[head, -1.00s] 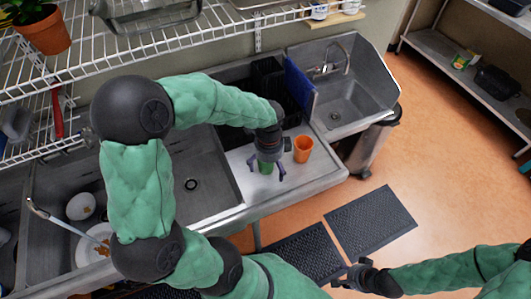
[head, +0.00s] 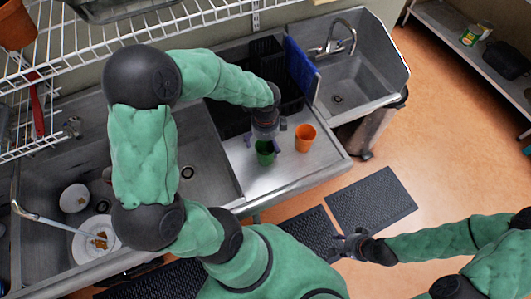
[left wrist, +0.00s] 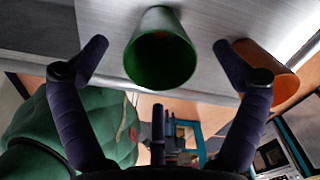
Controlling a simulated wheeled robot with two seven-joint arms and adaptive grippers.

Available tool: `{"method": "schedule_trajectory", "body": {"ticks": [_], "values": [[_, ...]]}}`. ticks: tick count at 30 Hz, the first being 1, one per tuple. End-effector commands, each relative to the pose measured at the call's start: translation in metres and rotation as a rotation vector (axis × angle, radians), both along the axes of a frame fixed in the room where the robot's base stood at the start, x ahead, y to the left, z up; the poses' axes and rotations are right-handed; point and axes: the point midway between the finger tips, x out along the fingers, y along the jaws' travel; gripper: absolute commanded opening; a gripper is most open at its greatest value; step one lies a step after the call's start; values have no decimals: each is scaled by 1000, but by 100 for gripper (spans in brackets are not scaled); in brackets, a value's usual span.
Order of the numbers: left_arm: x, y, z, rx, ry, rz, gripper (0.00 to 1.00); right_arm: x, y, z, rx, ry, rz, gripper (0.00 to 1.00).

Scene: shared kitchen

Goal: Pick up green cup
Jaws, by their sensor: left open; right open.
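The green cup (head: 265,153) stands on the steel drainboard (head: 290,175), partly hidden under my left gripper in the head view. My left gripper (head: 263,143) is open above the cup, pointing down at it. In the left wrist view, the green cup (left wrist: 160,50) lies between and beyond the spread fingers of the left gripper (left wrist: 158,55), with a gap on both sides. An orange cup (head: 305,138) stands just right of it; it also shows in the left wrist view (left wrist: 270,72) behind a finger. My right gripper (head: 347,243) is open and empty over the floor mats.
A black rack (head: 268,60) and a blue board (head: 301,68) stand behind the cups. A sink with dirty plates (head: 95,240) is at left, and a small sink (head: 340,90) at right. A wire shelf (head: 150,30) hangs above. The drainboard's front part is clear.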

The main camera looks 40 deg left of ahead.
Motion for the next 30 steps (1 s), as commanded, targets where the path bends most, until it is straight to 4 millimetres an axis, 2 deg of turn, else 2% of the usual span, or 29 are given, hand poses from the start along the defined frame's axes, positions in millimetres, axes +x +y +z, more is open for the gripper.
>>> {"method": "schedule_trajectory", "body": {"ticks": [9,19,20,26,30], "values": [[0,0,-43,0,2,0,97,0,0,-11,0,0,0,45],[0,0,-48,0,1,0,97,0,0,-11,0,0,0,45],[0,0,-48,0,1,0,91,0,0,-11,0,0,0,45],[0,0,-48,0,1,0,35,0,0,-11,0,0,0,45],[0,0,-48,0,0,0,33,0,0,-11,0,0,0,45]]}}
